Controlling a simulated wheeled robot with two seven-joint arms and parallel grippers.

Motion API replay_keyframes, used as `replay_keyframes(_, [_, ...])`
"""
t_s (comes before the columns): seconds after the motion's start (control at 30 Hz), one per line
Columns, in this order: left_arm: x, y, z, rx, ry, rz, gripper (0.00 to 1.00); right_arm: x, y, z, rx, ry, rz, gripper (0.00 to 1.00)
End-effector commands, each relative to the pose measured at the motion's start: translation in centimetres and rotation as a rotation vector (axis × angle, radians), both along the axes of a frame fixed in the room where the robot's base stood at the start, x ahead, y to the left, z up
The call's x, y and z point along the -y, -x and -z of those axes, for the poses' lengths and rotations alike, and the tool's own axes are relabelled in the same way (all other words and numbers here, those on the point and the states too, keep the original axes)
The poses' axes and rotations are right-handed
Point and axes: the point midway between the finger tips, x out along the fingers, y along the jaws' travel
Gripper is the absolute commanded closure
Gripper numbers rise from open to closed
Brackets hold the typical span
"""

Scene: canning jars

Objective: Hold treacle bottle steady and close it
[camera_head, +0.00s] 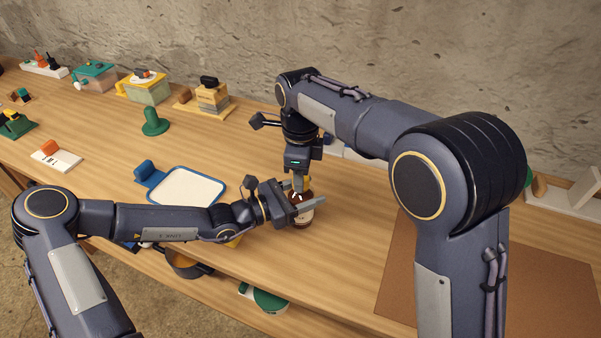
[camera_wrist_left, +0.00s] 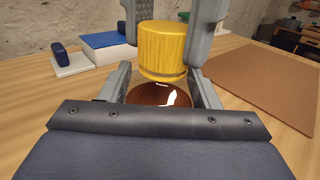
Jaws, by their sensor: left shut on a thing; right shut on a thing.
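The treacle bottle (camera_head: 303,219) is a small dark brown bottle with a pale label, upright on the wooden table. My left gripper (camera_head: 304,199) is shut on its body from the left. In the left wrist view the bottle's glossy brown top (camera_wrist_left: 160,95) sits between my left fingers. My right gripper (camera_head: 299,183) points down from above, shut on a ribbed yellow cap (camera_wrist_left: 162,48). The cap is upright over the bottle. I cannot tell whether it touches the mouth, as the neck is hidden behind it.
A blue-rimmed white tray (camera_head: 177,169) lies left of the bottle. A brown mat (camera_head: 400,270) covers the table at right. A green stopper-like piece (camera_head: 154,122) and several boxes stand further back. A round dark container (camera_head: 186,266) is near the front edge. Bare wood lies right of the bottle.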

Motion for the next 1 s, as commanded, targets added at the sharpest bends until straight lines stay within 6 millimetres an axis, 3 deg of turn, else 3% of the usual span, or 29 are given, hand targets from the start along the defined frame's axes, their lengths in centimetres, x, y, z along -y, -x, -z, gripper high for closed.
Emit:
replay_keyframes(0.27, [-0.04, -0.03, 0.04, 0.000, -0.001, -0.001, 1.00, -0.02, 0.03, 0.23, 0.002, 0.011, 0.837, 0.87])
replay_keyframes(0.4, [-0.04, -0.03, 0.02, 0.000, -0.001, -0.001, 1.00, 0.17, 0.22, 0.92, -0.014, 0.030, 1.041, 0.87])
replay_keyframes(0.6, [-0.04, -0.05, 0.00, -0.001, 0.000, -0.001, 1.00, 0.10, 0.13, 0.48, -0.004, 0.015, 1.158, 0.87])
replay_keyframes(0.93, [-0.07, -0.09, -0.01, -0.002, 0.001, -0.003, 1.00, 0.06, 0.00, 0.15, 0.000, 0.004, 1.172, 0.87])
replay_keyframes(0.97, [-0.07, -0.09, -0.01, -0.002, 0.001, -0.003, 1.00, 0.06, 0.00, 0.14, 0.000, 0.003, 1.172, 0.66])
replay_keyframes(1.0, [-0.07, -0.10, -0.01, -0.002, 0.001, -0.003, 1.00, 0.05, -0.01, 0.13, 0.000, 0.003, 1.172, 0.60])
